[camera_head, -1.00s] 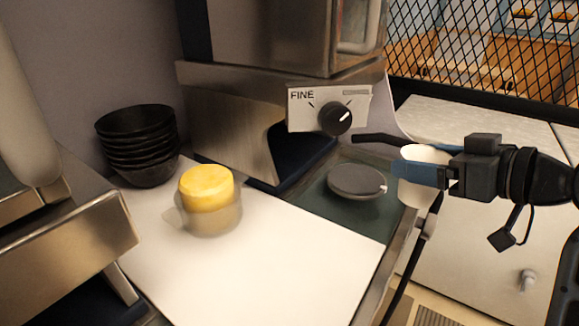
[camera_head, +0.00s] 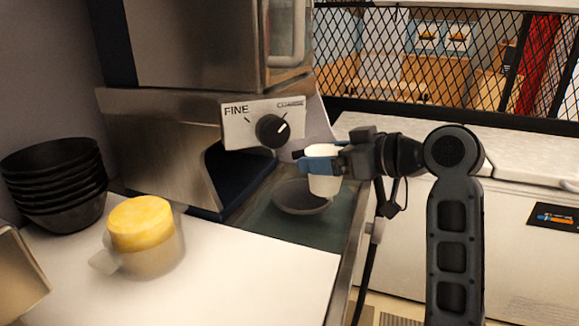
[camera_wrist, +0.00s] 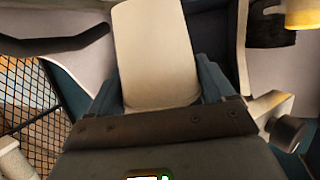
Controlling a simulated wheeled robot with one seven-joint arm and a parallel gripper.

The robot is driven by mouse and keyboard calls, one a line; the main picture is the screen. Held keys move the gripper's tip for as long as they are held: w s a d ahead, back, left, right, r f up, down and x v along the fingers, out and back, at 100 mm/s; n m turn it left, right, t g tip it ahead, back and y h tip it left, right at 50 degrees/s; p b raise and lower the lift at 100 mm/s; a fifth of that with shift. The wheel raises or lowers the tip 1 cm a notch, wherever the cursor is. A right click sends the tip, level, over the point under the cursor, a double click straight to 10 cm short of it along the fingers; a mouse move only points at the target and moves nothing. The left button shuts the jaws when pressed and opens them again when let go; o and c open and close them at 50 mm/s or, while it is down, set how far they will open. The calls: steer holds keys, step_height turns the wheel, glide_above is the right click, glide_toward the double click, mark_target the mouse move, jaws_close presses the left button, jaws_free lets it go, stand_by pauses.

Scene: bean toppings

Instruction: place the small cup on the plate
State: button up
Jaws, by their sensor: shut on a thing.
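My gripper (camera_head: 318,165) is shut on a small white cup (camera_head: 325,185), which it holds upright with blue fingers at its sides. In the wrist view the cup (camera_wrist: 155,50) fills the space between the two fingers (camera_wrist: 160,90). A dark grey round plate (camera_head: 290,200) lies on the dark green tray surface in the head view. The cup overlaps the plate's right part in the head view and hides some of it. I cannot tell how much gap lies between the cup's bottom and the plate.
A machine with a FINE dial (camera_head: 271,129) stands just behind the plate. A translucent jug with a yellow top (camera_head: 143,240) stands on the white board (camera_head: 250,275). A stack of black bowls (camera_head: 55,180) is at far left. A wire mesh (camera_head: 400,65) rises behind.

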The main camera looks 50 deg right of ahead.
steer(key=w, duration=0.8)
steer(key=shift+w+p, duration=0.25)
steer(key=shift+p, duration=0.15)
steer(key=shift+f, duration=1.75)
steer(key=shift+f, duration=0.15)
steer(key=o, duration=0.9)
steer(key=shift+c, duration=0.2)
steer(key=shift+r, duration=0.2)
steer(key=v, duration=1.2)
steer(key=shift+b, duration=0.3)
